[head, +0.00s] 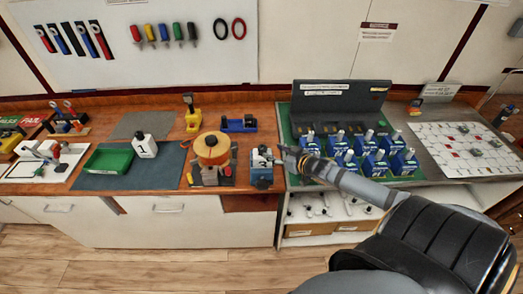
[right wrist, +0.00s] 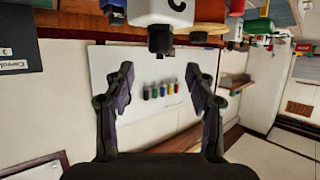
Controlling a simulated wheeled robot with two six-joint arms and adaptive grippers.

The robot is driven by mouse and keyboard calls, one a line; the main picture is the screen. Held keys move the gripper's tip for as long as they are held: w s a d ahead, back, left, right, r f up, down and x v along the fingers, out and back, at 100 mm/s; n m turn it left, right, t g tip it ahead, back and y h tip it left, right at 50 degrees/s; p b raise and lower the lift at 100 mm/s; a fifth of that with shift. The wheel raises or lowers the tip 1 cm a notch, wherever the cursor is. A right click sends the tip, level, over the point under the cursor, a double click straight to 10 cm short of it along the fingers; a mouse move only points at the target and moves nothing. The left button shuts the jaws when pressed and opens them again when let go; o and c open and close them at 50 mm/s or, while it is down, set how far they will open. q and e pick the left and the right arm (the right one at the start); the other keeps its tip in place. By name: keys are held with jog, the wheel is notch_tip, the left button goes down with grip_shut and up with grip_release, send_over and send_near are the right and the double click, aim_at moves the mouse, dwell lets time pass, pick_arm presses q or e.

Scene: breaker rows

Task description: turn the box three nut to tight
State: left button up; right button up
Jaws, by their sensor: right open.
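A pale box (head: 262,157) sits in a blue holder on the wooden bench, just left of my right gripper (head: 282,155). The right wrist view, which looks upside down, shows a white box (right wrist: 160,10) with a partly cut-off dark mark and a dark nut (right wrist: 160,40) on it. I cannot read the mark for certain. My right gripper (right wrist: 161,72) is open and empty; its fingers stand apart on either side of the nut's line, and the nut appears beyond the tips, not touched. My left gripper is out of view.
A white box marked 1 (head: 146,147) stands beside a green tray (head: 107,158) on a dark mat. An orange round object (head: 212,148) stands left of the blue holder. A tool board (head: 130,45) hangs behind.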

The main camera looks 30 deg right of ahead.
aim_at(264, 148)
jog(key=b+x, duration=0.4)
jog(key=b, duration=0.1)
jog(key=shift+f, duration=0.4)
jog(key=x, duration=0.1)
jog(key=b+x, duration=0.1)
jog(key=x, duration=0.1)
jog(key=shift+w+r, duration=0.25)
jog(key=shift+w, duration=0.05)
jog(key=shift+w+f, duration=0.1)
jog(key=shift+w, duration=0.15)
jog(key=shift+a, duration=0.1)
jog(key=shift+c, duration=0.4)
